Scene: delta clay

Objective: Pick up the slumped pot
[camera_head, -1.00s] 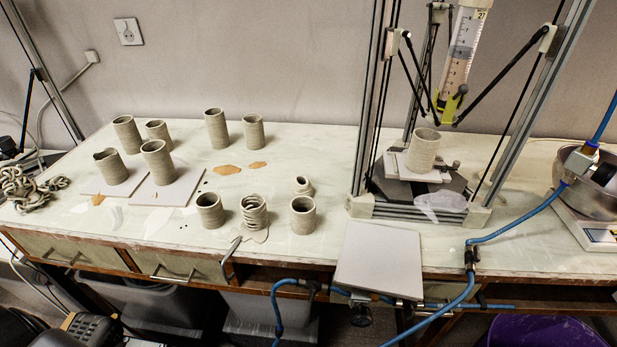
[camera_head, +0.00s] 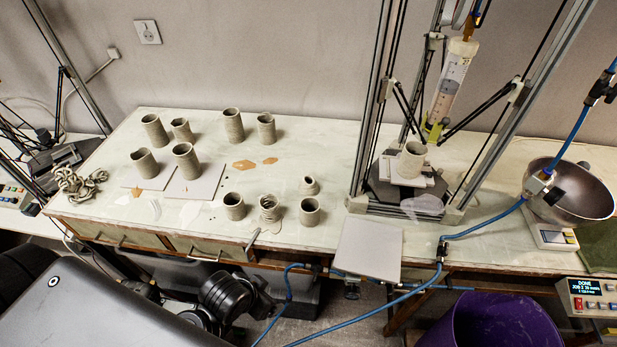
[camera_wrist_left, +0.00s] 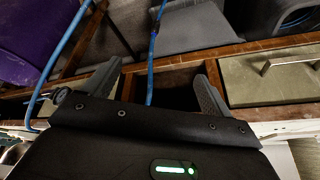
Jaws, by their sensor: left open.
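Several grey clay pots stand on the pale table. In the front row, a pot with loose, uneven coils (camera_head: 269,208) sits in a patch of clay and looks the most slumped. A plain pot (camera_head: 235,206) stands to its left and another (camera_head: 309,212) to its right. A small, short clay piece (camera_head: 309,186) is just behind. In the left wrist view my left gripper (camera_wrist_left: 157,88) is open and empty, its two fingers apart, facing the table's drawer front and the bins below. No pot shows there. My right gripper is not in view.
The delta printer (camera_head: 411,190) holds another pot (camera_head: 411,160). A grey board (camera_head: 368,250) overhangs the table's front edge. Blue hoses (camera_head: 480,228) run along the front. A metal bowl (camera_head: 575,190) and a purple bin (camera_head: 490,325) are at the right.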

